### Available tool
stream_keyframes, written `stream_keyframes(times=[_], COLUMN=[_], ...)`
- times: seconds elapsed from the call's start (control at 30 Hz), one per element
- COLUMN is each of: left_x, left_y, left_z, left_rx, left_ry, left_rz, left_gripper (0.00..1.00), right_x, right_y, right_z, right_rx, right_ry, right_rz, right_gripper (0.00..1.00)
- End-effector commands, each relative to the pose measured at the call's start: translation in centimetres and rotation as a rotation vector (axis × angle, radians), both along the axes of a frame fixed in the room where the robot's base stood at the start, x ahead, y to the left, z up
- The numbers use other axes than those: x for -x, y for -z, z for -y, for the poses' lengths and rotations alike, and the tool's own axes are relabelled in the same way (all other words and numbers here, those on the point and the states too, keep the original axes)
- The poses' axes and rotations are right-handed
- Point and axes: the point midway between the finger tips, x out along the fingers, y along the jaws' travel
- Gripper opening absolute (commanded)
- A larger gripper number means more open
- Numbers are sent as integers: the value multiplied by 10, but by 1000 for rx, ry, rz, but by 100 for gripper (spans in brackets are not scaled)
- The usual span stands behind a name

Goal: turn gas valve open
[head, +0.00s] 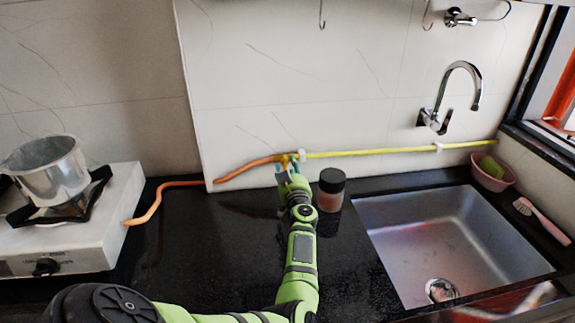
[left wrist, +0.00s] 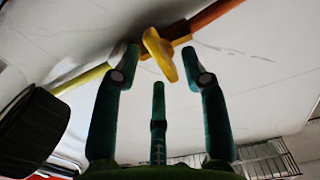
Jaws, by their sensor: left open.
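The gas valve has a yellow handle (left wrist: 160,54) on a pipe at the white wall; in the head view the valve (head: 286,158) sits where the orange hose (head: 247,165) meets the yellow pipe (head: 385,152). My left gripper (head: 288,173) reaches up to the valve from below and partly hides it. In the left wrist view my left gripper (left wrist: 160,62) is open, with its teal fingertips on either side of the yellow handle. The handle looks tilted there. I cannot tell whether a finger touches it. My right gripper is not in view.
A dark-lidded jar (head: 331,190) stands close to the right of my left gripper. The sink (head: 375,215) and faucet (head: 460,80) are farther right. A pot (head: 47,160) sits on the stove (head: 75,240) at left. The black counter (head: 200,235) between stove and arm is clear.

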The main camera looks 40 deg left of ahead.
Motion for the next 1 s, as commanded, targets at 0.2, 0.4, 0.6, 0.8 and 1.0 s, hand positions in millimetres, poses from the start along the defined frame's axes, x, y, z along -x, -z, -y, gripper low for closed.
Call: stream_keyframes(times=[0.2,0.4,0.6,0.8,1.0], left_x=[0,0,0,0,0], left_y=[0,0,0,0,-1], left_z=[-2,-2,-2,-3,-3], left_rx=[1,0,0,4,38], left_ry=[0,0,0,0,0], left_rz=[1,0,0,5,48], left_gripper=[44,40,0,0,0], right_x=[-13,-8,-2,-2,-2], right_y=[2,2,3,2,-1], right_z=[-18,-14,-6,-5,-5], right_rx=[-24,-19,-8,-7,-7], right_ry=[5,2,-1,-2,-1], right_rz=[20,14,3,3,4], right_gripper=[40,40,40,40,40])
